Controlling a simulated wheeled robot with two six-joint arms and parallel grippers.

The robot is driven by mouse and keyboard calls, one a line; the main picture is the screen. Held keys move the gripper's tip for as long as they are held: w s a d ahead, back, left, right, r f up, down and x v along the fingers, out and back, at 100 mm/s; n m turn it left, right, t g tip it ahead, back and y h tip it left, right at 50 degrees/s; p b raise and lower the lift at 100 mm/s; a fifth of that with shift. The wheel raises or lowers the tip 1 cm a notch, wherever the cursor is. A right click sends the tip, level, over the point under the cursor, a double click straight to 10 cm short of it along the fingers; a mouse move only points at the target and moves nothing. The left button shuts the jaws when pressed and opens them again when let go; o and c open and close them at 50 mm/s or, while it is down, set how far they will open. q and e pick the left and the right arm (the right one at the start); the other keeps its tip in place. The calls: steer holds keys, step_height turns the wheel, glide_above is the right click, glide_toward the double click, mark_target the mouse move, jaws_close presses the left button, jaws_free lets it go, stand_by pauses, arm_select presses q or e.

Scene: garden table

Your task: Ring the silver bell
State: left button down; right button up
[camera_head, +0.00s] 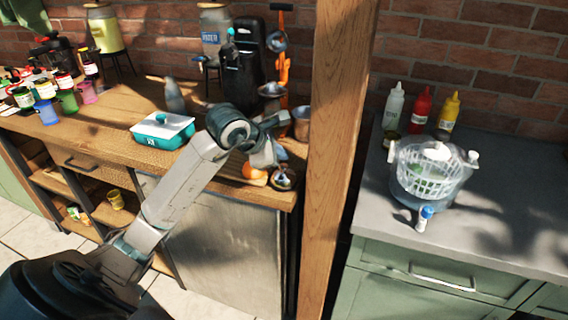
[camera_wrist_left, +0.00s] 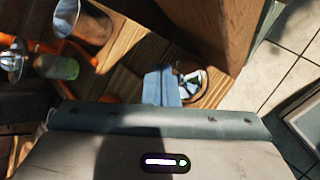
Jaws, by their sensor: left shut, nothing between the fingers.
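The silver bell (camera_head: 283,180) sits near the front right corner of the wooden counter, close to the wooden post. It is small, round and shiny. In the left wrist view the bell (camera_wrist_left: 194,84) shows partly, just right of my fingers. My left gripper (camera_head: 268,160) reaches over the counter from the left, with its fingers pointing down just above and left of the bell. In the left wrist view its pale blue fingers (camera_wrist_left: 161,86) are together and hold nothing. I cannot tell whether they touch the bell. My right gripper is not in view.
The wooden post (camera_head: 338,150) stands right of the bell. An orange object (camera_head: 252,171) lies just left of it. Metal cups (camera_head: 301,123) stand behind my gripper. A teal-and-white dish (camera_head: 163,131) is further left. A grey counter (camera_head: 510,205) bears bottles and a clear bowl.

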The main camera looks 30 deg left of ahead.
mark_target(280, 167)
arm_select(q)
step_height(280, 167, up, 6)
steer(key=p, duration=0.2)
steer(key=shift+f+p, duration=0.25)
steer(key=shift+p, duration=0.1)
stand_by(0.7)
